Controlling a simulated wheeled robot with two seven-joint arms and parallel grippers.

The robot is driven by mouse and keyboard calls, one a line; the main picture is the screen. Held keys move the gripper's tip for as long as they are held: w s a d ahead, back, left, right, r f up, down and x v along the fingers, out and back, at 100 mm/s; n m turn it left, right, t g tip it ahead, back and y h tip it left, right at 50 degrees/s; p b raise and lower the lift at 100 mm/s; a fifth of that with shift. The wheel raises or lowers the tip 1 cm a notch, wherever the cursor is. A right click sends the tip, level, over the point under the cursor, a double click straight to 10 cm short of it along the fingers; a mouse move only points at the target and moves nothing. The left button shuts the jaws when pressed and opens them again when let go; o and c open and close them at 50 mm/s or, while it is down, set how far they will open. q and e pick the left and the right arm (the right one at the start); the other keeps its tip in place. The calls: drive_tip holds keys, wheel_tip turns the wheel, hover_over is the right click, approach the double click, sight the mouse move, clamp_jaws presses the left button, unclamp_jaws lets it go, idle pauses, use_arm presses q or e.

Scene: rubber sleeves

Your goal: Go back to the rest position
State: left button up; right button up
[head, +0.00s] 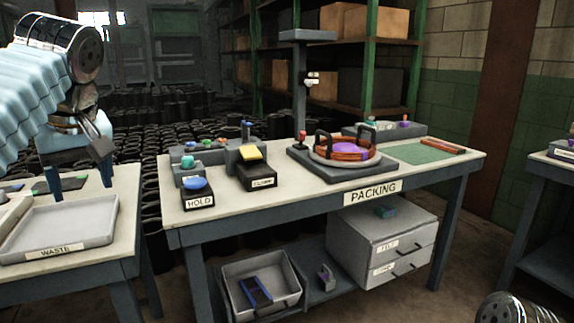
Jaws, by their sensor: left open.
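My left gripper (80,179) hangs at the left of the head view, on an arm with a pale blue ribbed sleeve. Its two dark fingers are apart, with nothing seen between them. The fingers show in front of the back of the waste tray (92,228), on the left table. I cannot tell how high above the tray they are. Of my right arm only a shiny round part (512,309) shows at the bottom right corner. The right gripper is out of view.
The packing table (250,212) stands in the middle. It bears a hold button (196,184), a yellow-topped clamp button (251,153), and a stand (300,85) with an orange and purple part (343,148) at its base. A bin (283,300) and drawers (370,240) are below. Another table (548,172) is at right.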

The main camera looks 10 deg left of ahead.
use_arm(q)
drive_tip(key=w+d+f+m+h, duration=0.1)
drive_tip(key=w+d+f+m, duration=0.25)
drive_tip(key=w+f, duration=0.4)
drive_tip(key=w+d+f+m, duration=0.2)
drive_tip(key=w+d+f, duration=0.3)
drive_tip(key=f, duration=0.4)
drive_tip(key=w+d+f+m+h, duration=0.2)
drive_tip(key=d+f, duration=0.2)
drive_tip(key=f, duration=0.8)
drive_tip(key=w+d+f+m+h, duration=0.15)
drive_tip(key=d+f, duration=0.35)
drive_tip(key=f, duration=0.7)
drive_tip(key=s+d+f+g+h, duration=0.1)
drive_tip(key=s+d+f, duration=0.25)
drive_tip(key=f, duration=0.45)
drive_tip(key=s+d+f+g+h, duration=0.15)
drive_tip(key=s+f, duration=0.25)
drive_tip(key=f, duration=0.4)
drive_tip(key=s+d+f, duration=0.2)
drive_tip(key=s+f, duration=0.3)
drive_tip(key=s, duration=0.4)
drive_tip(key=s+d+f+h, duration=0.1)
drive_tip(key=s+d+f, duration=0.1)
drive_tip(key=s+f, duration=0.4)
drive_tip(key=s, duration=0.3)
drive_tip(key=shift+d, duration=0.2)
